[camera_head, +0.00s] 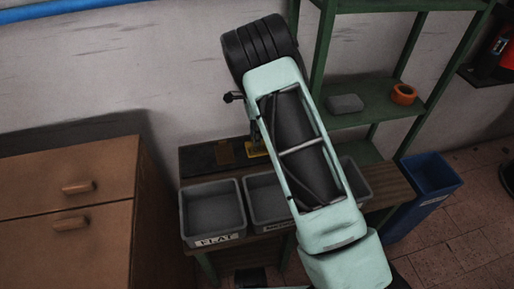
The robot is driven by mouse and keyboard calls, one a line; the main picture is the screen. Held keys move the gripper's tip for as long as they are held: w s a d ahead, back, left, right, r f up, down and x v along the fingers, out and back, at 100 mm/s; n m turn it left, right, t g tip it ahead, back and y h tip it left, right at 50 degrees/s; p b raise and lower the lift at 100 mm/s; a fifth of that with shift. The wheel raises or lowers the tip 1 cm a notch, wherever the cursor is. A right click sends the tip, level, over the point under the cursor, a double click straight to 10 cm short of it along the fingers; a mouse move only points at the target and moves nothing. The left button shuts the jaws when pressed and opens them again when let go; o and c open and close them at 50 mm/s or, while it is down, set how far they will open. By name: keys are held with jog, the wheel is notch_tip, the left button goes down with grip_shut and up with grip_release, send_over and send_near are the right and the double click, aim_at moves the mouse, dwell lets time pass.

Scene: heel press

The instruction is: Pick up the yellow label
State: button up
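A small yellow piece (257,150), which looks like the yellow label, lies on a dark board (197,158) at the back of the wooden bench. My own pale green arm crosses the view in front of it and hides part of the area just to its right. My gripper cannot be made out; the arm may hide it. I cannot tell whether anything touches the yellow piece.
A brown flat piece (224,152) lies left of the yellow one. Grey bins, including one marked FLAT (213,240), line the bench (398,190) front. A wooden cabinet (68,200) stands left, green shelves (385,110) behind right, a blue bin (425,190) right.

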jog(key=shift+c, duration=0.2)
grip_shut()
jog(key=shift+r, duration=0.1)
